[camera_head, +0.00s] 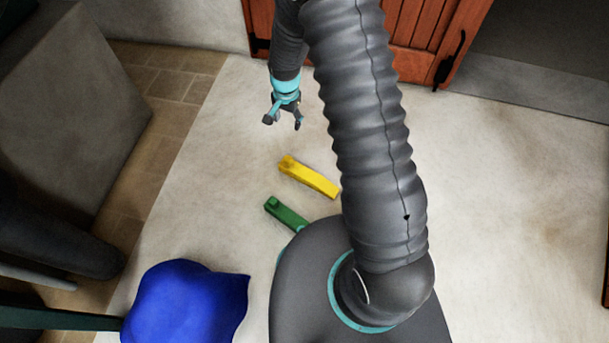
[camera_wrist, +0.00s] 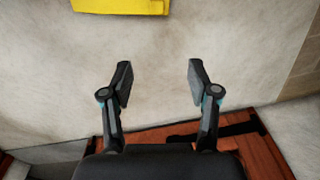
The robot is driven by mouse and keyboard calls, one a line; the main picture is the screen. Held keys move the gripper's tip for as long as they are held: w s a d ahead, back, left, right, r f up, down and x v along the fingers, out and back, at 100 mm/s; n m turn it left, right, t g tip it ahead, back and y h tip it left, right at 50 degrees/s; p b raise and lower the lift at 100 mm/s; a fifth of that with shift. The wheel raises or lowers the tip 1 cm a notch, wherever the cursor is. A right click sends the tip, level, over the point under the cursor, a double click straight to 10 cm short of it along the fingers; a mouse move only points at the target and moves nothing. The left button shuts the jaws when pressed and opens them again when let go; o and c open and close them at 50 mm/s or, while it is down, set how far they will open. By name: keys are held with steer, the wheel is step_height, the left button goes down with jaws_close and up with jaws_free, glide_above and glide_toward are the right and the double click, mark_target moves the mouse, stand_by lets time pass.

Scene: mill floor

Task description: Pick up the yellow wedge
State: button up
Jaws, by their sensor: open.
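The yellow wedge (camera_head: 309,177) lies on the pale floor in the head view, its thicker knobbed end to the upper left. My arm hides little or none of it. In the wrist view, part of the yellow wedge (camera_wrist: 122,5) shows at the top edge, cut off by the frame. My gripper (camera_head: 283,122) is above the floor, higher in the head picture than the wedge and apart from it. In the wrist view, my gripper (camera_wrist: 158,78) has its two fingers spread with nothing between them.
A green wedge (camera_head: 287,214) lies just below the yellow one, close to my base. A blue object (camera_head: 187,302) is at the lower left. A reddish wooden door (camera_head: 425,40) stands at the back. A grey block (camera_head: 70,110) stands at left. Floor at right is clear.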

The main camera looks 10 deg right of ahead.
steer(key=m, duration=0.1)
glide_toward(287, 159)
steer(key=shift+g, duration=0.3)
steer(key=f, duration=0.4)
steer(key=w+f, duration=0.1)
steer(key=f, duration=0.1)
steer(key=shift+a+b, duration=0.1)
steer(key=shift+b, duration=0.3)
steer(key=shift+s+f, duration=0.1)
steer(key=shift+f, duration=1.2)
steer(key=shift+s+f, duration=0.15)
steer(key=shift+f, duration=1.15)
steer(key=shift+c, duration=0.2)
jaws_close()
